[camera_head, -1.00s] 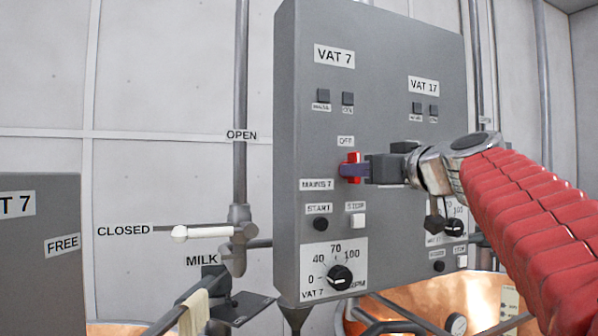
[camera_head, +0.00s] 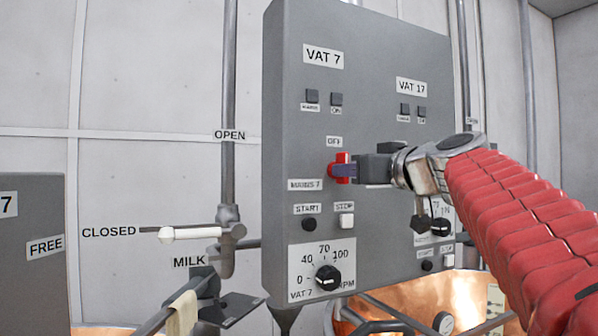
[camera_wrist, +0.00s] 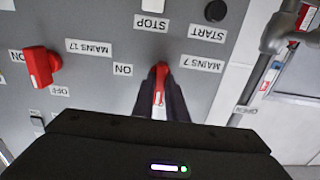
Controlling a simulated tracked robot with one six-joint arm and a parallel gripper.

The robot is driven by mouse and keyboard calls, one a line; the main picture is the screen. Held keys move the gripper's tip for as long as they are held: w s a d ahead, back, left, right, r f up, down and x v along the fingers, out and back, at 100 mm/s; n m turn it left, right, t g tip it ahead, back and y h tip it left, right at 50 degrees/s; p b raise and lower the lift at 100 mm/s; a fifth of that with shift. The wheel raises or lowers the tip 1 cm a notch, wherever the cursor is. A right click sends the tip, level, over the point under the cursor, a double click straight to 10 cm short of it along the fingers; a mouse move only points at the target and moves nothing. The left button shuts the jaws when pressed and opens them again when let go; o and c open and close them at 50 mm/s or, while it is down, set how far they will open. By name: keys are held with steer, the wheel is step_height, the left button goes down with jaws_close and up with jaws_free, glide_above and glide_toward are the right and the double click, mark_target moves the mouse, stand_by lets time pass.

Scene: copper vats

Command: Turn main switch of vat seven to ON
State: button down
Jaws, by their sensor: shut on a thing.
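The red main switch of vat seven (camera_head: 341,160) sits on the grey panel below its OFF label, with the MAINS 7 label (camera_head: 305,185) at lower left. My gripper (camera_head: 350,170) reaches it from the right. In the wrist view, which is upside down, the red switch (camera_wrist: 160,88) stands between the two dark fingers of my gripper (camera_wrist: 160,80), which are shut on it. Its white mark faces the side of the OFF label, which is hidden there. The ON label (camera_wrist: 122,69) is visible beside it.
A second red switch, MAINS 17 (camera_wrist: 40,66), is beside it in the wrist view. START and STOP buttons (camera_head: 346,221) and a black dial (camera_head: 327,278) are below. A white-handled milk valve (camera_head: 190,233) and copper vats (camera_head: 455,293) are nearby.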

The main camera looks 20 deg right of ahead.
steer(key=shift+m, duration=0.4)
steer(key=shift+d+f+m, duration=0.1)
steer(key=shift+m, duration=4.25)
steer(key=shift+d+f+m, duration=0.1)
steer(key=shift+m, duration=4.25)
steer(key=shift+w, duration=0.1)
steer(key=c, duration=2)
jaws_free()
steer(key=shift+c, duration=0.2)
steer(key=shift+o, duration=1.4)
steer(key=shift+a+r, duration=0.1)
steer(key=shift+s, duration=0.2)
